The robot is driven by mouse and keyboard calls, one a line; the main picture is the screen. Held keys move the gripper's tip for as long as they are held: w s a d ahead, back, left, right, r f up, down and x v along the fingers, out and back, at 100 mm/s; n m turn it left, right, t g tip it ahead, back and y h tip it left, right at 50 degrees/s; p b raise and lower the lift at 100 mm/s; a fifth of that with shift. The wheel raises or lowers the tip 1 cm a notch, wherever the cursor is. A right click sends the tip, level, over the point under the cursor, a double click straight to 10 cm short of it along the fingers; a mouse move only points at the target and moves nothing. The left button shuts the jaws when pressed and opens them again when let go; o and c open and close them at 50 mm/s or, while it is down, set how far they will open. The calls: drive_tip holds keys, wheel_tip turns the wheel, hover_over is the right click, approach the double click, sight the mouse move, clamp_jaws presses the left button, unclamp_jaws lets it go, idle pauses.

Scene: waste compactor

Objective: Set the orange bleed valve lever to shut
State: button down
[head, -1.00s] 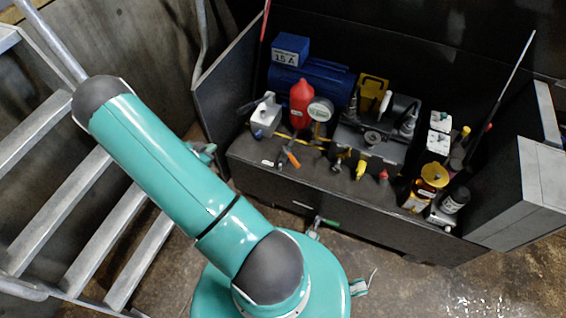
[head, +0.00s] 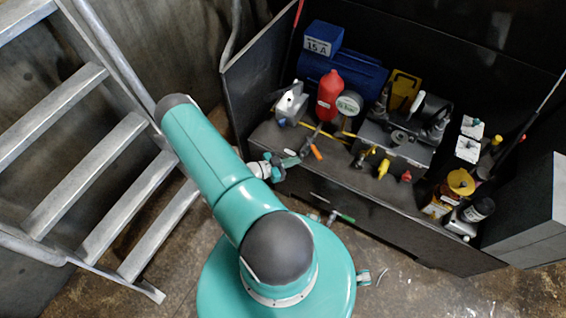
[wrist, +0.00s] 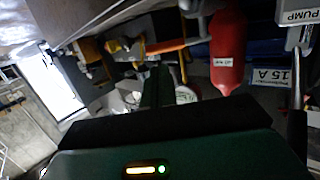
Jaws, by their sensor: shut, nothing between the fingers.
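An orange bar (wrist: 180,44), likely the bleed valve lever, runs sideways near the top of the wrist view, with a yellow fitting at its left end. In the head view an orange handle (head: 316,152) shows at the bench's front edge; I cannot tell if it is the same part. My gripper (head: 290,162) is shut and empty at the front left of the bench, just left of that orange handle. In the wrist view its dark green fingers (wrist: 157,88) are together and apart from the orange bar. The lever's exact setting is not clear.
A red bottle (head: 329,95) and a round gauge (head: 349,103) stand close behind the gripper. A grey pump unit (head: 400,145), a blue motor (head: 340,75) and several containers crowd the bench (head: 345,170). Metal stairs (head: 90,180) rise at left.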

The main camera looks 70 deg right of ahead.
drive_tip(key=x, duration=0.7)
drive_tip(key=shift+d, duration=0.1)
